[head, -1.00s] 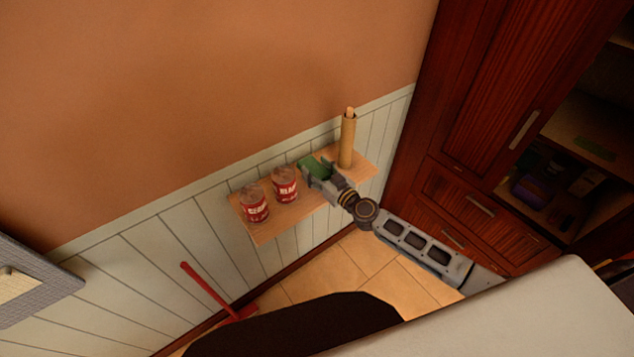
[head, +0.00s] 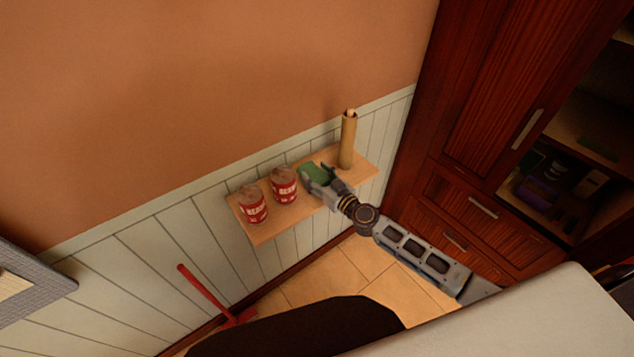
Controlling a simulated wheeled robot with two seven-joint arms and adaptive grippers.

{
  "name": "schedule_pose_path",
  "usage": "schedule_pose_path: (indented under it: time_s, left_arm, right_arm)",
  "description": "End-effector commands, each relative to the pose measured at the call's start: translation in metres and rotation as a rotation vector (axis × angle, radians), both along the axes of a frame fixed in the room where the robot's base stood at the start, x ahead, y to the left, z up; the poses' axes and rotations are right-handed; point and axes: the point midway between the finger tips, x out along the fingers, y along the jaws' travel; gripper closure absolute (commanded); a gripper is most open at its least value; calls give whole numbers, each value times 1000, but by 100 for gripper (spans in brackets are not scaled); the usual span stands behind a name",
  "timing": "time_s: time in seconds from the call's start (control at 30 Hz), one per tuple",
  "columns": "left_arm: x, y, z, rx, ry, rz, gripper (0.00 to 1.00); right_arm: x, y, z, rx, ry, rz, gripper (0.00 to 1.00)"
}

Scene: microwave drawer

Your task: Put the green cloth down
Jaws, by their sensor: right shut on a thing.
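The cloth looks to be on or just above the shelf top; I cannot tell which. My left gripper is not in view.
A dark red wooden cabinet (head: 490,120) is at the right. A red-handled tool (head: 208,293) leans below.

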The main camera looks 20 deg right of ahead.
Motion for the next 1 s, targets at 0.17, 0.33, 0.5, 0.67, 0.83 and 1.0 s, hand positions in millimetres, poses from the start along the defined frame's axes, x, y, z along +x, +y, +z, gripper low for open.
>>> schedule_pose_path:
  time_s: [0.17, 0.33, 0.5, 0.67, 0.83, 1.0]
  left_arm:
    - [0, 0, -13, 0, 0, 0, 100]
    - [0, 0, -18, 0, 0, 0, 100]
    - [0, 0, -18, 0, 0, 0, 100]
    - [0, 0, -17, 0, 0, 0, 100]
    - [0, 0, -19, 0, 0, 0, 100]
    - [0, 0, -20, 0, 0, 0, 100]
  right_arm:
    - [0, 0, -14, 1, -1, -1, 60]
    - [0, 0, -19, 0, 0, 0, 60]
    - [0, 0, -19, -1, 0, 0, 60]
    - [0, 0, -19, -1, 0, 0, 60]
    - [0, 0, -22, -1, 0, 0, 60]
    - [0, 0, -22, -1, 0, 0, 31]
